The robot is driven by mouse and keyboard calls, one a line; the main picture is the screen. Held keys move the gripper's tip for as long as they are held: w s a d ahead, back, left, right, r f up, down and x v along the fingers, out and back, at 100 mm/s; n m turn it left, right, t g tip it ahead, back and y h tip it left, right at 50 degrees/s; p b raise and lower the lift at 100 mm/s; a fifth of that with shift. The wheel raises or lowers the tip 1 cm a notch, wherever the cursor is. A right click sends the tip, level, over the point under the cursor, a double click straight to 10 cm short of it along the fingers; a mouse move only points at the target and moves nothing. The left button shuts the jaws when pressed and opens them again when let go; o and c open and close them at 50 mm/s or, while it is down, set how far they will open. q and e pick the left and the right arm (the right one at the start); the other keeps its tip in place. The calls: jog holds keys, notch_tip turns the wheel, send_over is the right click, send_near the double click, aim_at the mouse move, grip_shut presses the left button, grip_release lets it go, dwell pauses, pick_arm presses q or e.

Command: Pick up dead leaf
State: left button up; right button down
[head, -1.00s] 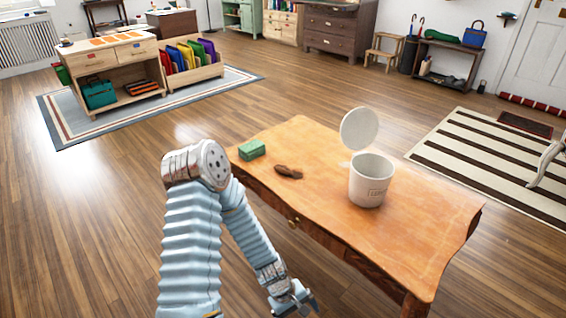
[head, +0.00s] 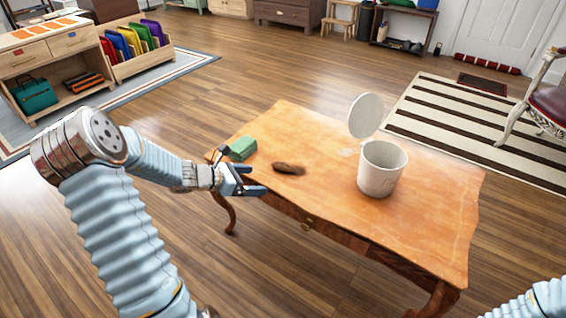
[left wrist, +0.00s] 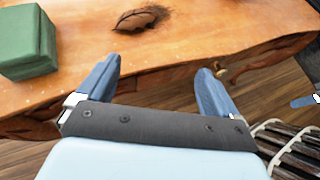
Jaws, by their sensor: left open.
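The dead leaf (head: 289,169) is small, brown and curled, and lies on the wooden table (head: 330,222) near its front left part. It also shows at the top of the left wrist view (left wrist: 143,18), beyond the fingers. My left gripper (head: 258,180) is at the table's front left edge, just left of the leaf and apart from it. Its two blue fingers are spread with nothing between them, as the left wrist view shows (left wrist: 158,82). A part of my right arm shows at the bottom right of the head view, but its gripper is out of view.
A green block (head: 242,148) sits on the table close behind my left gripper. A white bin (head: 381,172) with its round lid (head: 365,115) raised stands right of the leaf. The tabletop around the leaf and right of the bin is clear.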

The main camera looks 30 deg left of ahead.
pick_arm(q)
notch_tip(320, 180, up, 2)
jog(key=w+a, duration=0.1)
jog(key=a, duration=0.1)
jog(key=n, duration=0.1)
send_near(282, 166)
jog(key=w+d+f, duration=0.1)
jog(key=w+f, duration=0.1)
jog(key=shift+d+f+t, duration=0.3)
jog(key=shift+d+t, duration=0.05)
jog(key=shift+t, duration=0.05)
jog(key=x, duration=0.6)
jog(key=shift+w+a+r, duration=0.2)
jog(key=shift+w+r, duration=0.05)
jog(key=shift+r, duration=0.05)
jog(key=c, duration=1.2)
